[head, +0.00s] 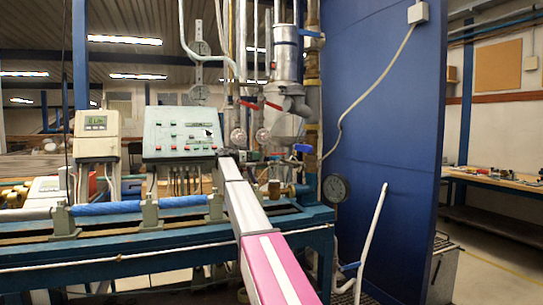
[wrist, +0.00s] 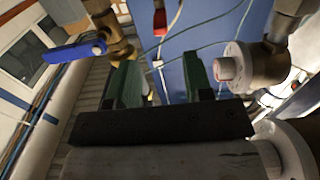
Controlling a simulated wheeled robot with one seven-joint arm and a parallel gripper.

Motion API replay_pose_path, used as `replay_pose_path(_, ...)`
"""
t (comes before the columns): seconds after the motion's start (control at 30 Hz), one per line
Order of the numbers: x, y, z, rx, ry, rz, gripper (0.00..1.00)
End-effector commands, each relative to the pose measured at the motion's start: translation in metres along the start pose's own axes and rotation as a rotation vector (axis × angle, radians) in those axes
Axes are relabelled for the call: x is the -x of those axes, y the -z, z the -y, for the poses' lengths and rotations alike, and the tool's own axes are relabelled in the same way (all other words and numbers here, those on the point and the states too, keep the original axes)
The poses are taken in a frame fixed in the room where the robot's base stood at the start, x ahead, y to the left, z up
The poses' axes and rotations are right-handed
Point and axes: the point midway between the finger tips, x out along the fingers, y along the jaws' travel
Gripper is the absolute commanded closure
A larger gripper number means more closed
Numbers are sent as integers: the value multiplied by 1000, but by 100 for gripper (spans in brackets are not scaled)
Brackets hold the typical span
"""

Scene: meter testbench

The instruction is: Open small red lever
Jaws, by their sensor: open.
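Two small red levers show on the pipework in the head view: one at left (head: 249,104) and one at right (head: 273,105), by the grey metal cylinder. I cannot tell which one the task means. In the wrist view, a red lever (wrist: 159,20) hangs at the top centre, beyond the fingertips and roughly in line with the gap between them. My gripper (wrist: 161,68) has two green fingers, spread apart with nothing between them. In the head view, its dark end (head: 238,154) is below the red levers, partly hidden among pipes.
A blue-handled brass valve (wrist: 75,48) is close to the left finger in the wrist view. A round metal pipe fitting (wrist: 245,67) is close on the right. A grey control box (head: 180,133), a pressure gauge (head: 336,188) and a blue wall panel (head: 385,130) surround the pipework.

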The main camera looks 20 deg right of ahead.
Motion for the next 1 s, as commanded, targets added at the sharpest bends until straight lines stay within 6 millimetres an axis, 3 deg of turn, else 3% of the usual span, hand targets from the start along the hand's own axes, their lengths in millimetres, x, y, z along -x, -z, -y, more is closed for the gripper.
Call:
replay_pose_path(0.17, -16, 0, 0, 0, -1, 0, 53)
replay_pose_path(0.63, -92, 0, 0, 0, -1, 0, 53)
replay_pose_path(1.0, -107, 0, 0, 0, 1, 0, 53)
